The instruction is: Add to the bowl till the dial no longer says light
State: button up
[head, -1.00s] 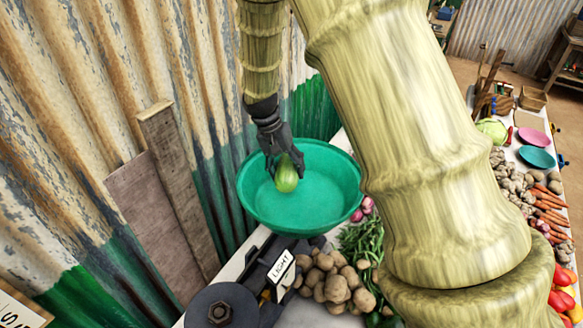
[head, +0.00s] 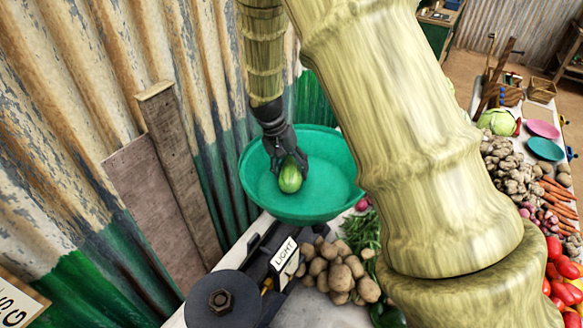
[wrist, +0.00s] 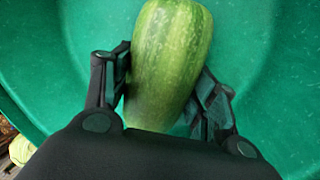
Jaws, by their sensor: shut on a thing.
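My gripper (head: 288,161) is shut on a green, faintly striped vegetable (head: 290,180), like a short marrow or cucumber. In the wrist view the vegetable (wrist: 172,62) sits between both fingers, with its far end free. The green bowl (head: 335,205) is on the balance. The gripper and vegetable are inside its outline, over its inner floor; I cannot tell if the vegetable touches it. The bowl looks otherwise empty in the parts I see. The dial plate (head: 285,255) on the balance reads LIGHT. A dark round weight (head: 222,300) is on the balance's near end.
Potatoes (head: 340,272) and green beans lie right of the balance. My arm covers much of the table's middle. More vegetables, a pink plate (head: 543,129) and a blue plate (head: 546,149) are at the far right. A corrugated wall with leaning boards (head: 180,170) is close on the left.

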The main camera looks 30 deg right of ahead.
jog(key=shift+s+r, duration=0.5)
jog(key=shift+s, duration=0.4)
jog(key=o, duration=0.8)
jog(key=shift+w+f, duration=0.1)
jog(key=shift+w, duration=0.05)
jog(key=o, duration=0.5)
jog(key=shift+w+f, duration=0.35)
jog(key=shift+w, duration=0.2)
jog(key=shift+s+r, duration=0.25)
jog(key=shift+s, duration=0.2)
jog(key=shift+w+f, duration=0.15)
jog(key=shift+w, duration=0.1)
jog(key=shift+s+r+p, duration=0.15)
jog(key=shift+r+p, duration=0.15)
jog(key=shift+r, duration=0.2)
jog(key=shift+r+p, duration=3.05)
jog(key=shift+r, duration=1.55)
jog(key=shift+a, duration=0.1)
